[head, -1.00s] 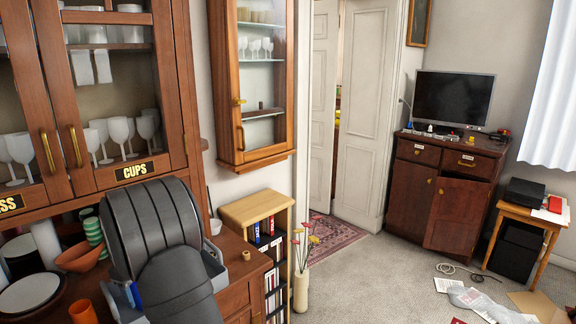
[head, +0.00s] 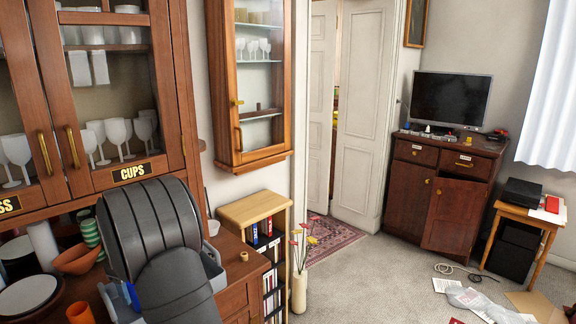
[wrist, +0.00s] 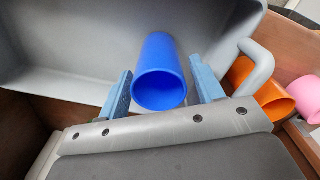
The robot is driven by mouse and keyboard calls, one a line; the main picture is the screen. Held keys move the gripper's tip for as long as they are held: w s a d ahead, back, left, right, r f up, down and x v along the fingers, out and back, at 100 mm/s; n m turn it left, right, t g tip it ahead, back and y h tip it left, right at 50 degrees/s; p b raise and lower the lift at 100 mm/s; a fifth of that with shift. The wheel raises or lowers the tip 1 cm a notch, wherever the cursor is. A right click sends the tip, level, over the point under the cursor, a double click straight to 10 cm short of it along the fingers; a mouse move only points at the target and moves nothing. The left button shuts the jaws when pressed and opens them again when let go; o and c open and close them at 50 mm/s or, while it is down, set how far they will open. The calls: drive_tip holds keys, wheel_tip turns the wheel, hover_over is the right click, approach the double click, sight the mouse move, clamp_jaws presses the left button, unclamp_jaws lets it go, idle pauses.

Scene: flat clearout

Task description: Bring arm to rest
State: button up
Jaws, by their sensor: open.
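In the wrist view my gripper (wrist: 162,66) is open, with one light-blue finger on each side of a blue cup (wrist: 160,88). The cup's round mouth faces the camera, and a gap shows on both sides of it. The cup is in or over a grey container (wrist: 60,50) with a raised wall and a loop handle; whether it rests on the container's floor I cannot tell. In the head view my dark arm covers most of the grey container (head: 213,268), and a small blue patch shows at its left. My fingers are not clearly visible there.
An orange cup (wrist: 262,88) and a pink one (wrist: 305,88) lie right of the container. Plates (head: 28,293), an orange cup (head: 80,313) and bowls crowd the counter at left. Glass-fronted cabinets (head: 128,173) stand close behind my arm.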

wheel_tip(320, 180, down, 2)
wheel_tip(320, 180, up, 12)
wheel_tip(320, 180, down, 13)
drive_tip(key=shift+r, duration=0.2)
drive_tip(key=r, duration=0.4)
drive_tip(key=shift+d+r, duration=0.25)
drive_tip(key=shift+r, duration=0.15)
drive_tip(key=w+d+r, duration=0.2)
drive_tip(key=d+r, duration=0.5)
drive_tip(key=d, duration=0.5)
drive_tip(key=s+a+f, duration=0.1)
drive_tip(key=s+a, duration=0.8)
drive_tip(key=a, duration=0.5)
drive_tip(key=s+a+f, duration=0.2)
drive_tip(key=s+a, duration=0.7)
drive_tip(key=a, duration=0.4)
drive_tip(key=shift+w+f, duration=0.15)
drive_tip(key=shift+f, duration=1.1)
drive_tip(key=shift+w+f, duration=0.1)
drive_tip(key=shift+f, duration=1.15)
